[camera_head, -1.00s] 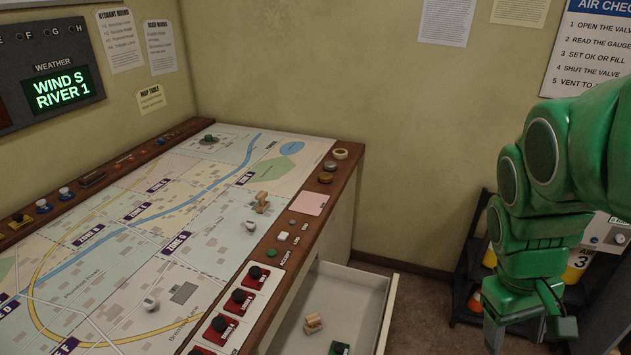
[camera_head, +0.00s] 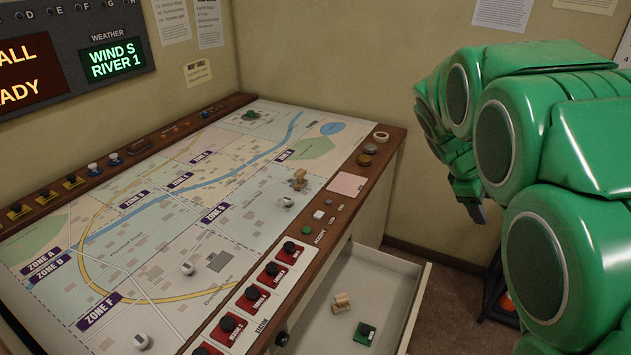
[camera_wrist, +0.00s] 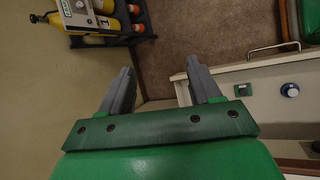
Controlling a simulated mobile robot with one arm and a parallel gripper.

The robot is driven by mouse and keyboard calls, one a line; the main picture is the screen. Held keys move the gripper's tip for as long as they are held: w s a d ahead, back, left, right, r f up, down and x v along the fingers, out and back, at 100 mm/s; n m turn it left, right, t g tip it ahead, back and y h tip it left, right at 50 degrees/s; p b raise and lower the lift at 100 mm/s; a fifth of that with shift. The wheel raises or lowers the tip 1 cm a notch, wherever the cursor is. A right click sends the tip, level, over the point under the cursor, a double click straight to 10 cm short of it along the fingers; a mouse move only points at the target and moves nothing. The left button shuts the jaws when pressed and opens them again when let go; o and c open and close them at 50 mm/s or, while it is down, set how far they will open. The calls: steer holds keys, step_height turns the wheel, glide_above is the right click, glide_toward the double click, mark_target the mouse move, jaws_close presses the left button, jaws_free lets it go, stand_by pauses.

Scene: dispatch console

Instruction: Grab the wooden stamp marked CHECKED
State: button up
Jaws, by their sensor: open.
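One wooden stamp (camera_head: 341,302) lies in the open drawer (camera_head: 402,300) on the right of the console, beside a small dark green item (camera_head: 364,334). Another small wooden piece that looks like a stamp (camera_head: 299,180) is on the map table, near its right side. I cannot read any CHECKED marking on either. My gripper (camera_head: 478,208) is above and to the right of the drawer, apart from both pieces. In the wrist view my gripper (camera_wrist: 160,78) is open and empty, with floor and wall beyond its fingers; neither stamp shows there.
The map table (camera_head: 130,255) has white pieces on it and red button blocks (camera_head: 262,298) along its right edge. A pink pad (camera_head: 347,184) lies on the wooden rim. A dark rack with yellow cylinders (camera_wrist: 104,24) stands by the wall. Floor shows right of the drawer.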

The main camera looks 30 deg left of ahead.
steer(key=w+a+f+n+t, duration=0.2)
steer(key=w+a+n, duration=0.3)
steer(key=w+a, duration=0.55)
steer(key=n+t+y, duration=0.6)
steer(key=n, duration=0.9)
glide_toward(299, 172)
steer(key=w, duration=0.1)
steer(key=shift+w+d+f, duration=0.2)
steer(key=shift+w+f, duration=0.25)
steer(key=shift+w, duration=0.1)
steer(key=shift+w+d+f, duration=0.15)
steer(key=shift+w+f, duration=0.35)
steer(key=shift+w, duration=0.1)
steer(key=shift+w+a+f, duration=0.15)
steer(key=shift+w+a, duration=0.05)
steer(key=shift+w, duration=0.15)
steer(key=shift+w+f, duration=0.35)
steer(key=shift+w, duration=0.1)
steer(key=shift+w+a+f, duration=0.2)
steer(key=shift+w, duration=0.05)
steer(key=shift+x, duration=1.25)
